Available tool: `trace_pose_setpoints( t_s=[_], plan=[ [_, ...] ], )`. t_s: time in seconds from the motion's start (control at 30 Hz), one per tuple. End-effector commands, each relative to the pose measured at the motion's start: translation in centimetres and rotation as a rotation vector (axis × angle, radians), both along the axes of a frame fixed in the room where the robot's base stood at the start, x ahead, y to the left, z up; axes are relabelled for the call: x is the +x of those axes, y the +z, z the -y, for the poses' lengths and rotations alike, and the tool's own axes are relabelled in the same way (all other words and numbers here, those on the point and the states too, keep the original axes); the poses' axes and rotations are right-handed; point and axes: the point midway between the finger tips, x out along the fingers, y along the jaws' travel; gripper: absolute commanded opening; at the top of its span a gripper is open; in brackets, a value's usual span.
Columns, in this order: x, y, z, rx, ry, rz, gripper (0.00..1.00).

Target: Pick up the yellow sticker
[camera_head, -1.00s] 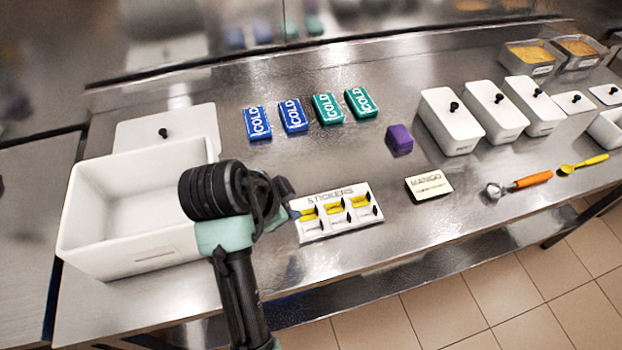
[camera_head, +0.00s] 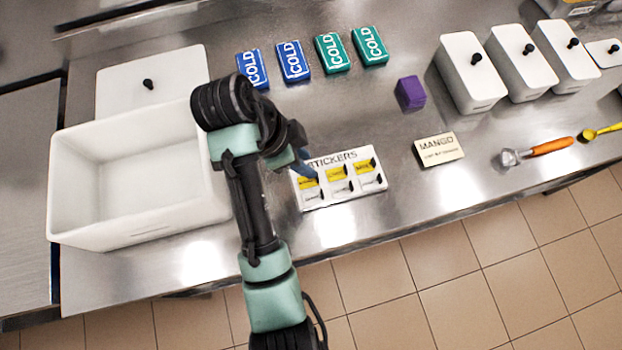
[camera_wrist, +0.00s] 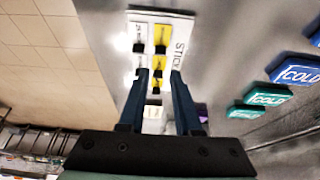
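The white sticker holder (camera_head: 325,202), labelled STICKERS, lies on the steel counter. Its upper row has three yellow stickers, left (camera_head: 308,174), middle (camera_head: 336,170) and right (camera_head: 365,165); the lower row is white. My gripper (camera_head: 304,165) is at the holder's left end, its fingers mostly hidden behind my wrist. In the wrist view my gripper (camera_wrist: 159,76) is open, with two dark blue fingers apart and nothing held. The holder (camera_wrist: 183,28) lies beyond them, its yellow stickers (camera_wrist: 159,37) in line with the gap. I cannot tell the height of the fingertips above it.
A large white open bin (camera_head: 75,190) stands left of my arm. Blue (camera_head: 292,62) and green (camera_head: 370,46) COLD packs lie behind the holder. A purple block (camera_head: 410,93) and MANGO card (camera_head: 439,149) are to the right. Lidded white containers (camera_head: 472,80) stand beyond.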

Motion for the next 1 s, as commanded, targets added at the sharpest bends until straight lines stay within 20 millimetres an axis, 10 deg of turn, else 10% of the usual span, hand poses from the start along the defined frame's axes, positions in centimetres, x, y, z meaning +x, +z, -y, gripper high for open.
trace_pose_setpoints(
  t_s=[0.67,1.0],
  plan=[
    [0.5,-6.9,1.9,-0.001,0.0,-0.002,0.33],
    [0.6,-7.3,2.0,0.001,0.001,0.002,0.23]
  ],
)
